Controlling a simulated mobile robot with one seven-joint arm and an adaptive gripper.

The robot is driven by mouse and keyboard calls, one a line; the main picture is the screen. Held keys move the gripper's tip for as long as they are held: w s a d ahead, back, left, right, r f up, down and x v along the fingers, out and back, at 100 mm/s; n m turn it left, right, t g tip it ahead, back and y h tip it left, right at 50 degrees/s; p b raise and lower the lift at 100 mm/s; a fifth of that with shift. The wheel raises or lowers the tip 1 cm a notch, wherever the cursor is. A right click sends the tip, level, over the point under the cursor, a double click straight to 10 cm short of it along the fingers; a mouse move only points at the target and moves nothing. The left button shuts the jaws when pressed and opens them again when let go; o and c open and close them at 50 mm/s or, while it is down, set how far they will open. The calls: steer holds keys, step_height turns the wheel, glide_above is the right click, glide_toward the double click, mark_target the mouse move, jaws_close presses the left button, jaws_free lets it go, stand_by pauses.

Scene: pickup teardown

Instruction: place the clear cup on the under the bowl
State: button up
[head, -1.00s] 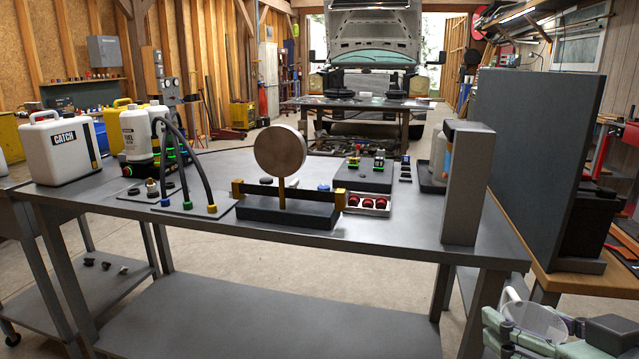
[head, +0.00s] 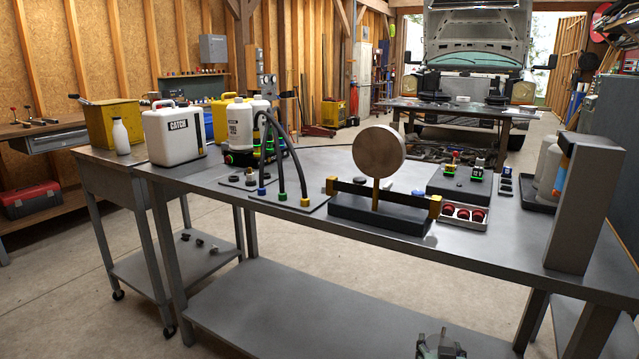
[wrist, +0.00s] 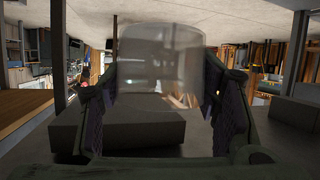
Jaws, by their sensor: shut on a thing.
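The clear cup (wrist: 160,55) is a see-through, slightly cloudy vessel in the upper middle of the wrist view. My gripper (wrist: 163,88) has its two dark pads on either side of the cup and is shut on it. The cup is held in the air, apart from any table. In the head view only a pale green piece of my arm shows at the bottom edge; the cup is out of that picture. I cannot make out a bowl in either view.
A grey metal workbench (head: 480,258) crosses the head view. It bears a round disc on a stand (head: 379,155), black hoses (head: 285,150), a white CATCH jug (head: 174,136) and a tall grey post (head: 580,205). A side cart (head: 105,168) stands at left. Concrete floor is open at lower left.

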steer(key=s+a+f+n+y, duration=0.1)
steer(key=a+f+n+y, duration=0.2)
steer(key=a+f, duration=2.1)
steer(key=a+y, duration=0.1)
steer(key=a, duration=0.4)
steer(key=shift+f+t, duration=0.35)
steer(key=shift+t, duration=0.05)
steer(key=shift+a+n, duration=0.15)
steer(key=shift+n, duration=0.15)
steer(key=shift+s+d, duration=0.1)
steer(key=shift+d, duration=0.1)
